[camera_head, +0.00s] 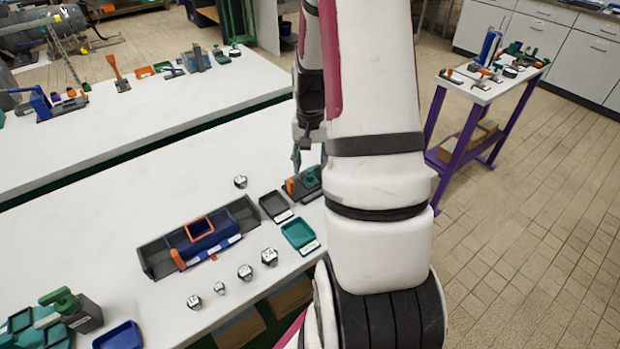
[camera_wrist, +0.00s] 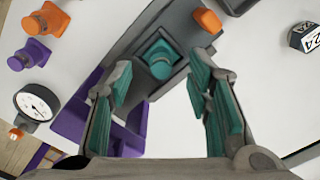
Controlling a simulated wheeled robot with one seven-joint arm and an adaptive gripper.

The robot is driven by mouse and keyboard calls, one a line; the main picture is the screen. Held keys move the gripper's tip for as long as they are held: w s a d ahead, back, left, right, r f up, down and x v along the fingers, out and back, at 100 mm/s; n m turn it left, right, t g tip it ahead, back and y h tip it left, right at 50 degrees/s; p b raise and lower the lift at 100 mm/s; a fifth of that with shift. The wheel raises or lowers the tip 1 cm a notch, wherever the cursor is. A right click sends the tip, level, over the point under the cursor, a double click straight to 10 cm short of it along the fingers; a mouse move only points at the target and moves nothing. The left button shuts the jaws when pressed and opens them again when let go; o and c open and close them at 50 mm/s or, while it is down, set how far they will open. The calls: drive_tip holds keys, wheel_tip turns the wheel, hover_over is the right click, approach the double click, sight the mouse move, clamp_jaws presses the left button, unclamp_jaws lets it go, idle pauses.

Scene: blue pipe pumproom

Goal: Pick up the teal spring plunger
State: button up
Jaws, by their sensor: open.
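The teal spring plunger (camera_wrist: 160,62) sits on a dark grey base (camera_wrist: 186,22) in the wrist view, with a round knob on a square teal plate. In the head view the plunger (camera_head: 311,178) is a small teal shape on the grey fixture, partly hidden behind my arm. My gripper (camera_wrist: 168,98) is open, with teal finger pads either side of the line to the plunger. It is apart from the plunger and empty. In the head view my gripper (camera_head: 304,152) hangs over the fixture, mostly seen edge-on.
An orange block (camera_wrist: 207,20) stands on the same base. A purple bracket (camera_wrist: 85,115), a round gauge (camera_wrist: 36,106) and purple-orange plungers (camera_wrist: 29,54) lie to the left. A numbered die (camera_wrist: 304,36) is at right. Dark (camera_head: 275,206) and teal trays (camera_head: 299,236) sit near the fixture.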

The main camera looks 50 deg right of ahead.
sight(310, 169)
wheel_tip(310, 169, down, 3)
drive_tip(key=shift+w+f, duration=0.1)
drive_tip(key=shift+f, duration=0.1)
clamp_jaws()
idle(0.3)
